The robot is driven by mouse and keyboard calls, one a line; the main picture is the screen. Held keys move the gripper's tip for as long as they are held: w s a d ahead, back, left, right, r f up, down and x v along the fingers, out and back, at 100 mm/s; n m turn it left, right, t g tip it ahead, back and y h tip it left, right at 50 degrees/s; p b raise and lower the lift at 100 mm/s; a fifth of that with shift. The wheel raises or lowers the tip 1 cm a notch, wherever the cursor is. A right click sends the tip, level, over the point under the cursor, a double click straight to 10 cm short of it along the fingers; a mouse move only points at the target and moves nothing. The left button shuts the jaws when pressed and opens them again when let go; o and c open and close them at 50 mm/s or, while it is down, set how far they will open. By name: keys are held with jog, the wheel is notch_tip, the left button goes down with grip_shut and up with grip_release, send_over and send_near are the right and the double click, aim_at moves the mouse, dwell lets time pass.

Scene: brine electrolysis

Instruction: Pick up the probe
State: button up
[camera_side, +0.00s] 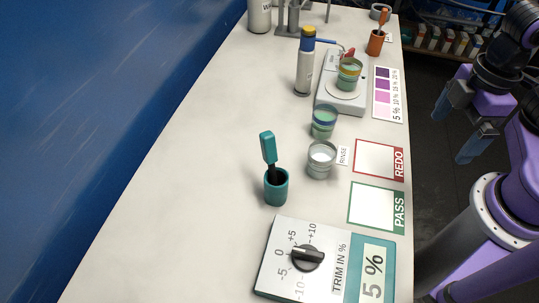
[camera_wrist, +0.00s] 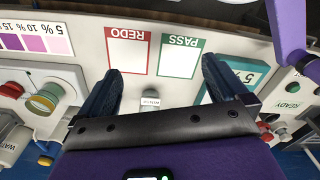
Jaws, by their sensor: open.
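A teal-handled probe (camera_side: 268,147) stands upright, slightly tilted, in a teal cup (camera_side: 276,188) on the bench in the side view. A second, orange-handled tool (camera_side: 382,20) stands in an orange cup (camera_side: 375,43) at the far end. My gripper (camera_side: 450,139) is open and empty, off the right edge of the bench, well apart from both. In the wrist view my gripper (camera_wrist: 161,65) has its fingers spread over the bench near the REDO and PASS squares. The teal probe does not show there.
A trim dial box (camera_side: 305,258) sits at the near end. The PASS square (camera_side: 377,207) and REDO square (camera_side: 379,160) are empty. Two glass beakers, the rinse one (camera_side: 321,158) and another (camera_side: 324,122), stand mid-bench. A scale (camera_side: 333,105) bears another beaker. The left bench is clear.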

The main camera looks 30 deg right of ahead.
jog(key=c, duration=0.8)
notch_tip(320, 180, up, 9)
jog(key=m, duration=1.3)
send_over(272, 155)
notch_tip(272, 155, down, 17)
jog(key=shift+f, duration=0.15)
